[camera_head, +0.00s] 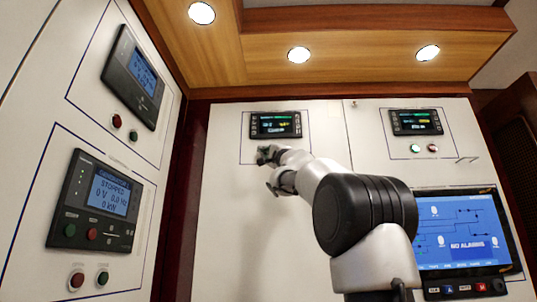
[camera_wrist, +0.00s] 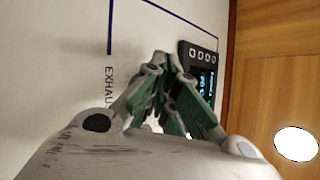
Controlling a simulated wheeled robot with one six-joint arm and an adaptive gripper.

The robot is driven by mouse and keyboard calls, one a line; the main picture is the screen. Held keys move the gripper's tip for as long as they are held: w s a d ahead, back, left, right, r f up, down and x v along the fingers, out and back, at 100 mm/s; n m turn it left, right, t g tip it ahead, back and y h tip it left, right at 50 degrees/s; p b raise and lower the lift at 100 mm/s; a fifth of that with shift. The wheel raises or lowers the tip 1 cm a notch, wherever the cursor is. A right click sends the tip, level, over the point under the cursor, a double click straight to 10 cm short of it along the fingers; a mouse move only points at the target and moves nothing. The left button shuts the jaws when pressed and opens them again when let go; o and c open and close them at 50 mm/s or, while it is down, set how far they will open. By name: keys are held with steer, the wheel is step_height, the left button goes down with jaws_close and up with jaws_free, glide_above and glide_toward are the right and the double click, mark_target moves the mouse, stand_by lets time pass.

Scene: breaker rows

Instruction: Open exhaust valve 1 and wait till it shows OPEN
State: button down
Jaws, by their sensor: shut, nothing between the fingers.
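A dark display unit (camera_head: 275,124) sits high on the white panel at the middle of the head view. Its screen shows small green and yellow text that I cannot read. It also shows in the wrist view (camera_wrist: 208,80), turned sideways and partly covered by my fingers. A printed label (camera_wrist: 109,88) beginning "EXHAU" is beside it there; the rest is hidden. My gripper (camera_head: 266,154) is shut and empty just below this display. In the wrist view my gripper (camera_wrist: 165,62) has its fingers together close to the panel. Any buttons below the display are hidden behind my gripper.
A similar display (camera_head: 416,122) with a green and a red button (camera_head: 432,148) is to the right. A large blue screen (camera_head: 462,237) reads NO ALARMS. A wooden overhang (camera_head: 350,50) is above.

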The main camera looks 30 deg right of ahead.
steer(key=shift+w+d, duration=0.2)
steer(key=shift+w, duration=0.15)
stand_by(0.3)
steer(key=shift+s, duration=0.1)
steer(key=shift+s+a, duration=0.45)
steer(key=shift+s, duration=0.15)
steer(key=shift+s, duration=0.1)
steer(key=s+a, duration=0.1)
steer(key=s, duration=0.1)
steer(key=s+a, duration=0.1)
steer(key=s, duration=0.1)
steer(key=shift+a, duration=0.4)
stand_by(0.8)
